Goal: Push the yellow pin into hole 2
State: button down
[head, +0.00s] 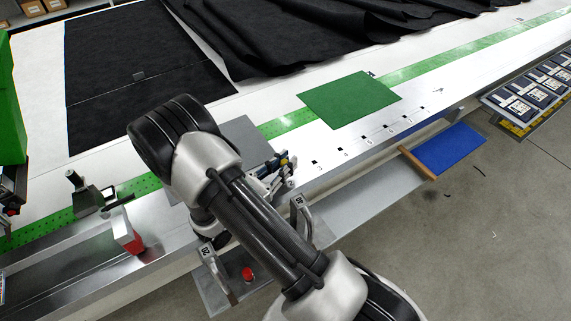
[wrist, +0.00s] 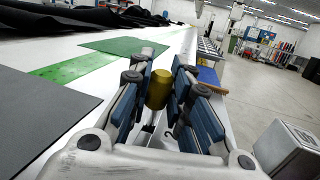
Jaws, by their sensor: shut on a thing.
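The yellow pin (wrist: 158,89) is held upright between the blue pads of my gripper (wrist: 166,82) in the wrist view. Its rounded top and upper body show; its lower end is hidden. In the head view my gripper (head: 279,174) is low over the near metal edge of the bench, and a small yellow part of the pin (head: 284,160) shows at its tips. A row of small dark square holes (head: 345,150) runs to the right along the bench edge. Their labels are too small to read, so I cannot tell which is hole 2.
A green sheet (head: 350,99) lies behind the holes, and a grey plate (head: 247,138) lies behind my gripper. Metal brackets (head: 301,203) and a red button (head: 247,273) are in front. A blue panel (head: 450,149) is at right. The bench edge around the holes is clear.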

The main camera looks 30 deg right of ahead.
jog(key=shift+y, duration=0.6)
jog(key=f, duration=0.4)
jog(key=shift+s+d+f, duration=0.15)
jog(key=shift+s+d, duration=0.15)
jog(key=shift+s, duration=0.05)
jog(key=shift+w+d+r+p, duration=0.1)
jog(key=shift+r+p, duration=0.55)
jog(key=shift+r, duration=0.05)
jog(key=shift+w+r+p, duration=0.2)
jog(key=shift+r+p, duration=0.3)
jog(key=shift+w+r+p, duration=0.15)
jog(key=shift+r+p, duration=0.3)
jog(key=shift+r, duration=0.05)
jog(key=shift+r+p, duration=0.45)
jog(key=shift+r, duration=0.3)
jog(key=shift+f+b, duration=0.9)
jog(key=shift+f, duration=0.25)
jog(key=shift+f, duration=0.1)
